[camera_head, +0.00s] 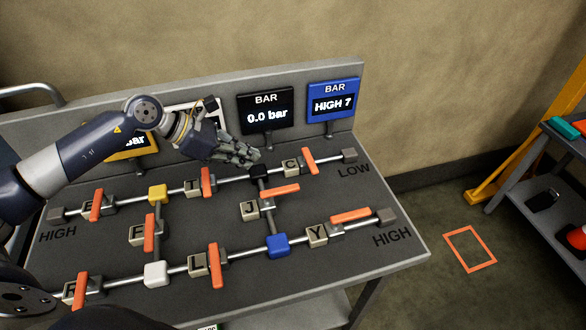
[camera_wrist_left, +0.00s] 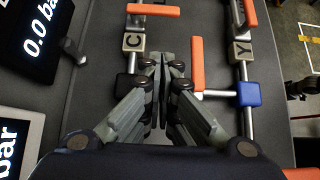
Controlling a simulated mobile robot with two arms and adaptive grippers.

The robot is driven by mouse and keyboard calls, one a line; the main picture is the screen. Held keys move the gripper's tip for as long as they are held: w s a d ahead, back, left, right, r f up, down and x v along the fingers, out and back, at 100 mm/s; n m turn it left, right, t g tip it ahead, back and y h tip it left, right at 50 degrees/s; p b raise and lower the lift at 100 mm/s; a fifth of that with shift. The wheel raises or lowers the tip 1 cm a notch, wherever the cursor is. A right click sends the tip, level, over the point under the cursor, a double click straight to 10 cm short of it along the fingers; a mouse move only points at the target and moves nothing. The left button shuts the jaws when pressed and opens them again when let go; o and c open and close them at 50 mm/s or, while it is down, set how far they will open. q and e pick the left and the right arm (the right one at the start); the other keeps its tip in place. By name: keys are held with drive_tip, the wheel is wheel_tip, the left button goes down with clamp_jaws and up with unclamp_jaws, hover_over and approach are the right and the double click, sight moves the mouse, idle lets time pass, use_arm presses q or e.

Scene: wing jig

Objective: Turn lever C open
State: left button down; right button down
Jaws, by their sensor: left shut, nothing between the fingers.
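Lever C (camera_head: 309,160) is an orange handle on the upper pipe, beside the block marked C (camera_head: 290,167), between the black cube and the LOW end. It lies crosswise to its pipe. In the left wrist view its handle (camera_wrist_left: 153,9) shows at the top edge, beyond the C block (camera_wrist_left: 133,42). My left gripper (camera_head: 255,157) is shut and empty, above the panel near the black cube (camera_head: 258,172), left of lever C and apart from it. Its closed fingertips (camera_wrist_left: 163,65) show in the left wrist view.
Lever J (camera_head: 279,190) lies crosswise to its pipe, close below my left gripper. Lever Y (camera_head: 350,214) lies along its pipe. A black display (camera_head: 266,110) reads 0.0 bar and a blue display (camera_head: 334,95) reads HIGH 7 behind the pipes. A shelf stands at the right.

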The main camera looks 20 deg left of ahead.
sight(310, 163)
drive_tip(key=shift+s, duration=0.25)
